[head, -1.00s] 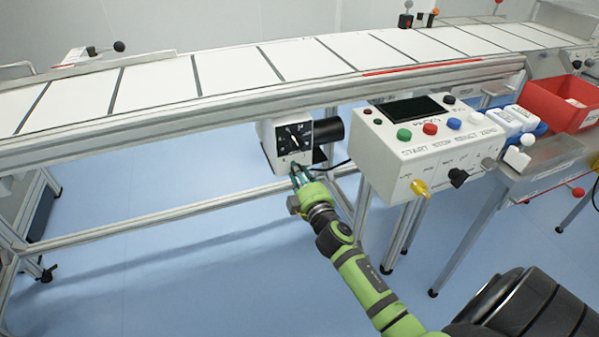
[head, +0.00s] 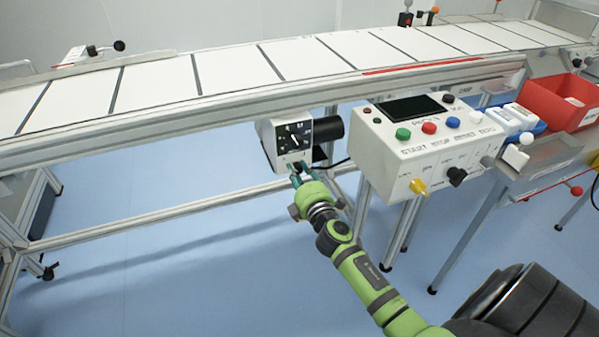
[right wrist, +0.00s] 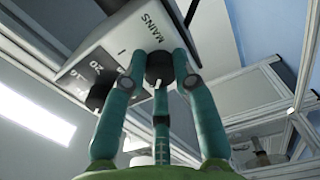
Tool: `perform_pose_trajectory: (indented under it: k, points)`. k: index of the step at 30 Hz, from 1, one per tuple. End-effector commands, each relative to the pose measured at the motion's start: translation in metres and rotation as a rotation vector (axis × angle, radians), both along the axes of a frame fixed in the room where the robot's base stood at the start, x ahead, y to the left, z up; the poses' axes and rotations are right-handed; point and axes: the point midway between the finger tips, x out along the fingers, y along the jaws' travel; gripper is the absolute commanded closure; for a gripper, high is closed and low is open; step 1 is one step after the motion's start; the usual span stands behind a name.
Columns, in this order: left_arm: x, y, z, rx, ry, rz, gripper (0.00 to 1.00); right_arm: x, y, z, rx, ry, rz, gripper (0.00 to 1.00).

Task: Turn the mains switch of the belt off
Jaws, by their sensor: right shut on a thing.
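The white belt drive box (head: 268,143) hangs under the belt's front rail, with a black dial (head: 293,137) on its front. In the right wrist view, the box face (right wrist: 118,40) bears the word MAINS beside a round black switch knob (right wrist: 159,66) with a white pointer mark. A single stroke mark is printed near the knob. My right gripper (head: 299,172) is at the lower part of the box. Its teal fingers (right wrist: 161,72) are shut around the knob and partly hide it. The far side of the knob is hidden. My left gripper is not in view.
A white control box (head: 425,165) with coloured buttons and a yellow knob stands right of the drive box. A black motor cylinder (head: 329,127) sticks out beside the drive box. The belt rail (head: 180,121) runs just above. Floor space in front is free.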

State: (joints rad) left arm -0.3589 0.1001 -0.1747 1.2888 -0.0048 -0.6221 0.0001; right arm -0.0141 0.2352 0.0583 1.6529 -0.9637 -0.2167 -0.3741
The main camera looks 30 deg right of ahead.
Motion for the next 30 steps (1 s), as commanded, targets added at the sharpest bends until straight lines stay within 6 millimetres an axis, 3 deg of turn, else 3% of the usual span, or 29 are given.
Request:
perform_pose_trajectory:
  k: [15, 16, 18, 30]
  points:
    - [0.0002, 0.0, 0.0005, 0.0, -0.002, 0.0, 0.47, 0.0025, 0.006, 0.0044, -0.022, -0.005, 0.015, 1.0]
    - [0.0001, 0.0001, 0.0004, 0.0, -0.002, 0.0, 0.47, 0.0025, 0.006, 0.0044, -0.022, -0.005, 0.015, 0.68]
    - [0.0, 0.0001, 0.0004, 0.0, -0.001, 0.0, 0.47, 0.0024, 0.006, 0.004, -0.021, -0.005, 0.015, 0.48]
    - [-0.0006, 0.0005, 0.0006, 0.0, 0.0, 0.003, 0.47, -0.0042, 0.0035, 0.0, -0.019, 0.003, 0.006, 0.48]
